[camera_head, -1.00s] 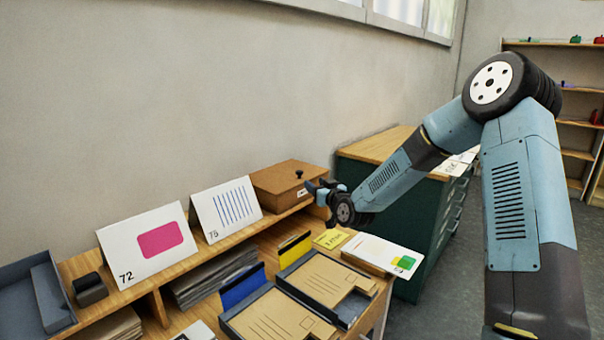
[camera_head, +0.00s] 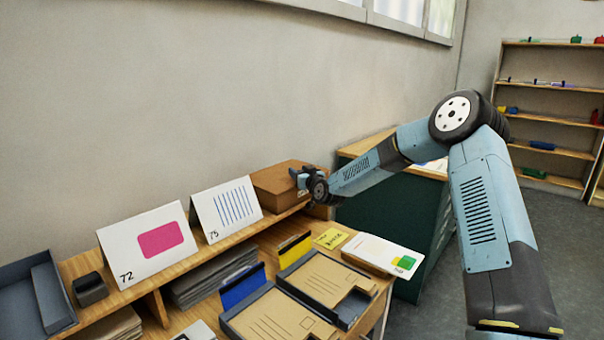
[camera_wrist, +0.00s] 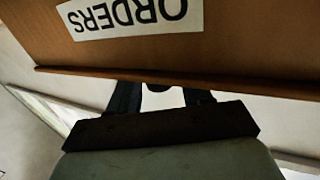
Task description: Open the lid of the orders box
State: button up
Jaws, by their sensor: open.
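The orders box (camera_head: 272,186) is a brown box with its lid down, on the shelf at the back of the table against the wall. In the wrist view its brown face (camera_wrist: 230,45) fills the top, with a white label (camera_wrist: 130,14) reading ORDERS upside down. My gripper (camera_head: 297,176) is at the box's right end and hides part of it. In the wrist view the dark fingers of my gripper (camera_wrist: 160,95) are spread and reach to the edge of the box, partly hidden behind it. I cannot tell whether they touch it. The lid's knob is hidden in the head view.
Cards numbered 72 (camera_head: 148,243) and 75 (camera_head: 226,208) lean on the shelf left of the box. Brown folders in trays (camera_head: 325,287), a yellow note (camera_head: 332,238) and a white pad (camera_head: 383,254) lie on the table. A green cabinet (camera_head: 375,208) stands to the right.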

grip_shut()
dwell(0.5)
